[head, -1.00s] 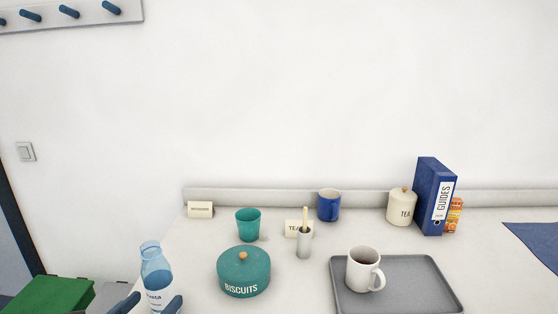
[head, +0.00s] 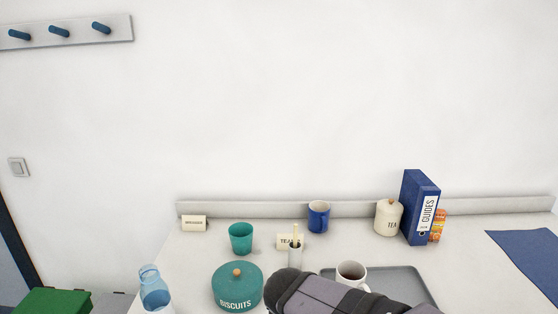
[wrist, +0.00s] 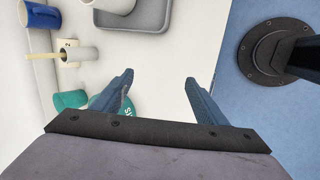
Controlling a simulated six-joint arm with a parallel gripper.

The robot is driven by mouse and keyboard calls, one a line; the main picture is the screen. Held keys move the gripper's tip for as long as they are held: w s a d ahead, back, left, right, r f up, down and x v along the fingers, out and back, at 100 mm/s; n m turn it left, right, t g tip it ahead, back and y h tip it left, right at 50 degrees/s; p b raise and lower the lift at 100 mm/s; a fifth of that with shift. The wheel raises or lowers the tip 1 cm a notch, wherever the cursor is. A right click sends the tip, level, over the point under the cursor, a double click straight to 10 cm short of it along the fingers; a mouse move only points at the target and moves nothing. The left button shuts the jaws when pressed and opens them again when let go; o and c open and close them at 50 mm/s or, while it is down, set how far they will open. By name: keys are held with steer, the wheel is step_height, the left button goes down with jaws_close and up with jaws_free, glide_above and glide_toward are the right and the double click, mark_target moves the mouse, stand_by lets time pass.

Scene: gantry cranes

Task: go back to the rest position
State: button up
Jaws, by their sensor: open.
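My gripper (wrist: 159,82) is open in the wrist view, with its two blue fingers apart and nothing between them. It is above the white counter (wrist: 180,40). In the head view my dark arm crosses the bottom right, in front of the grey tray (head: 405,285) and the lower part of the white mug (head: 351,272); my fingers do not show there. The water bottle (head: 155,290) stands at the counter's left front, clear of my gripper.
A teal biscuit tin (head: 237,290), a teal cup (head: 241,238), a holder with a stick (head: 295,252), a blue mug (head: 319,216), a tea canister (head: 388,218) and a blue binder (head: 420,207) stand on the counter. A blue mat (head: 525,252) lies at right.

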steer(key=s+d+m+g+p, duration=0.2)
steer(key=s+d+m+p, duration=0.15)
steer(key=d+m, duration=0.45)
steer(key=s+d+f+m+g+y+b, duration=0.1)
steer(key=s+d+f+m+g, duration=0.1)
steer(key=s+f+m, duration=0.5)
steer(key=shift+s+d+f+m+g+b, duration=0.15)
steer(key=shift+s+d+m+g+b, duration=0.35)
steer(key=shift+s+m, duration=1.1)
steer(key=shift+s+a+n, duration=0.2)
steer(key=shift+s+n, duration=0.15)
steer(key=shift+n, duration=0.05)
